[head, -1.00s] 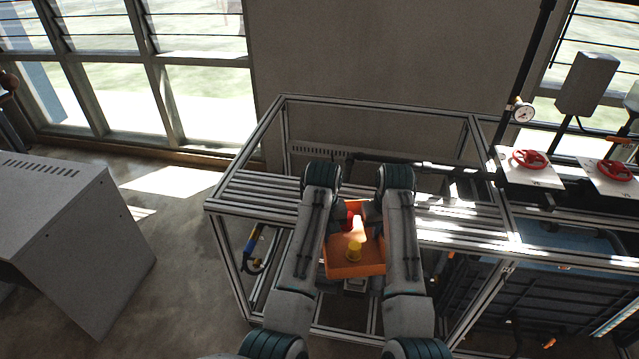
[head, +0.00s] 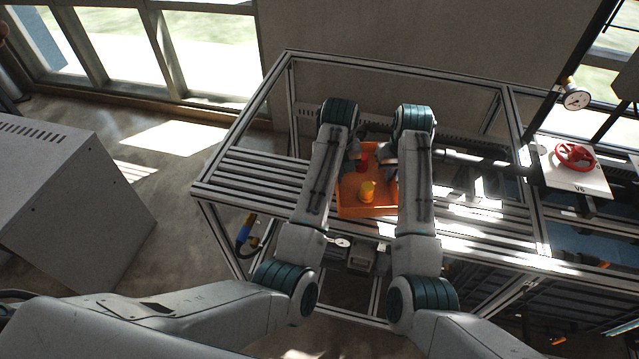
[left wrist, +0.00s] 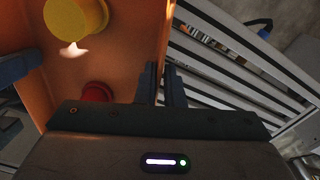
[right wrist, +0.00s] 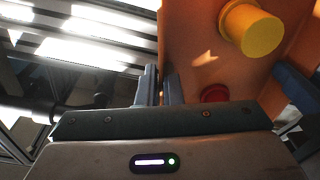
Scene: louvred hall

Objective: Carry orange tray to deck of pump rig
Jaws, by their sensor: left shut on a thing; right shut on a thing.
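The orange tray (head: 368,211) is between my two arms in the head view, over the slatted deck (head: 250,178) of the pump rig. It holds a yellow cylindrical piece (head: 367,191) and a red piece (head: 362,161). My left gripper (head: 353,158) is shut on the tray's left wall, and my right gripper (head: 388,158) is shut on its right wall. Both wrist views show the fingers pinching the tray walls, with deck slats beyond them. I cannot tell whether the tray's underside touches the deck.
A red valve wheel (head: 575,156) on a white panel and a gauge (head: 576,99) stand at the rig's right. Frame posts and rails surround the deck. A grey cabinet (head: 75,190) stands at the left. The deck's left part is bare.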

